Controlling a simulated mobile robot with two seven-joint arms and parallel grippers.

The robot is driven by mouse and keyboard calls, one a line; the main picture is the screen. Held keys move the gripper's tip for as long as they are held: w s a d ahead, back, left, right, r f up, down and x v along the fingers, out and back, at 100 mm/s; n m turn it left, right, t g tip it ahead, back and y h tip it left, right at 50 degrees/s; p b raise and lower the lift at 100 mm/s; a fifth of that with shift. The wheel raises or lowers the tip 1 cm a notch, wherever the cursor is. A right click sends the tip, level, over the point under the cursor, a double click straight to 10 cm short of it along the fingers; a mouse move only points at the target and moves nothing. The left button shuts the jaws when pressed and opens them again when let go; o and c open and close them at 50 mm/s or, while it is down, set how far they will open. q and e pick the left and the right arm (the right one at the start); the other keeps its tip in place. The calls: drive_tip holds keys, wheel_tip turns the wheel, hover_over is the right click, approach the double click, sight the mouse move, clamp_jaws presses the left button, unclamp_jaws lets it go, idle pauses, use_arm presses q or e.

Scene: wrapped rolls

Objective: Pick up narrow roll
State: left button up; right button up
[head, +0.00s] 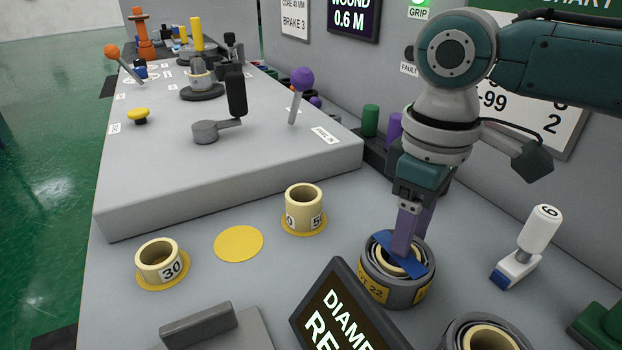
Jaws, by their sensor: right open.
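A cream roll marked 30 (160,262) stands upright on a yellow disc at the lower left. Another cream roll, its label partly turned away (303,208), stands on a second yellow disc near the middle. A round grey holder (373,288) with yellow labels, one ending in 22, has cream and dark rings inside. My right gripper (404,252) points down at this holder, its purple fingers over the opening. It is open. A blue flat piece lies across the opening by the fingertips and hides part of the rings. Which roll is narrowest is not clear. My left gripper is not in view.
A bare yellow disc (238,244) lies between the two cream rolls. A dark display (345,315) stands in front of the holder. Another grey holder (484,335) is cut off at the bottom. A white-handled tool (530,245) is at right. A raised grey console (210,160) fills the back left.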

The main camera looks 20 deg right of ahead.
drive_tip(key=shift+c, duration=0.3)
clamp_jaws()
idle(0.6)
